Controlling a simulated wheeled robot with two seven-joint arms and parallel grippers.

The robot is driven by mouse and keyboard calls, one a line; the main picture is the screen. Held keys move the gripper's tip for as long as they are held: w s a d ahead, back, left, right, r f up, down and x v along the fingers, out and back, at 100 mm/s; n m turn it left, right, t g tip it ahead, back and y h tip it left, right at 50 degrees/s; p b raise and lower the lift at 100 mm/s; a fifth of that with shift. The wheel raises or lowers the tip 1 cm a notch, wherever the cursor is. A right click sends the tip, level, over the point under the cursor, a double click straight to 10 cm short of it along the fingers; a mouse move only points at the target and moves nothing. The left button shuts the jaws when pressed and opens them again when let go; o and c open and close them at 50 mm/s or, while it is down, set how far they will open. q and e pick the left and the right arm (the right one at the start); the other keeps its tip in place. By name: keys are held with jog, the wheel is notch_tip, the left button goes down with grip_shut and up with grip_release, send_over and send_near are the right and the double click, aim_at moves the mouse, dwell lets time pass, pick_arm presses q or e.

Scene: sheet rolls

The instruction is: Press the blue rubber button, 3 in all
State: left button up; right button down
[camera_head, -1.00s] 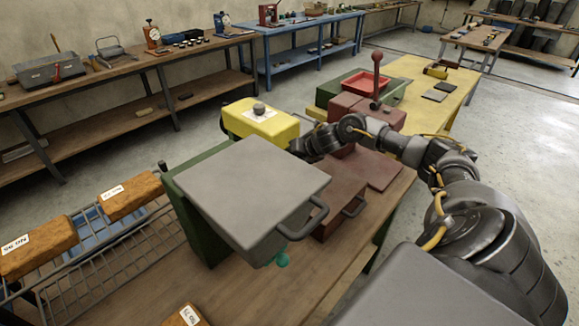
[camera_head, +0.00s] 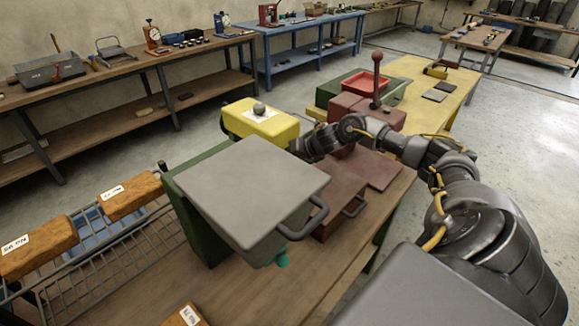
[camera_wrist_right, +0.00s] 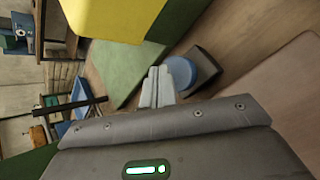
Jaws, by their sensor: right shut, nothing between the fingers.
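The blue rubber button (camera_wrist_right: 181,73) is round and sits on a dark base (camera_wrist_right: 204,68) in the right wrist view. My right gripper (camera_wrist_right: 158,74) is shut and empty, with its fingertips right beside the button's left edge in that view. I cannot tell whether they touch it. In the head view my right arm reaches in from the right, and its gripper and the button are hidden behind the grey-topped machine (camera_head: 250,190). My left gripper is not in view.
A yellow block with a grey knob (camera_head: 259,117) stands behind the grey-topped machine. A brown-red box with a handle (camera_head: 342,200) and a red lever (camera_head: 376,75) stand near my right arm. A wire rack (camera_head: 125,245) with orange blocks is at the left.

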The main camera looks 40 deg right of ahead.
jog(key=shift+f, duration=0.1)
jog(key=shift+f+b, duration=0.35)
jog(key=shift+b, duration=0.05)
jog(key=shift+s+f+b, duration=0.1)
jog(key=shift+f+b, duration=0.7)
jog(key=shift+f, duration=0.2)
dwell(1.0)
jog(key=shift+r, duration=0.1)
dwell(0.3)
jog(key=shift+r+p, duration=1.1)
jog(key=shift+r, duration=0.2)
jog(key=shift+r+p, duration=1.9)
jog(key=shift+r, duration=0.65)
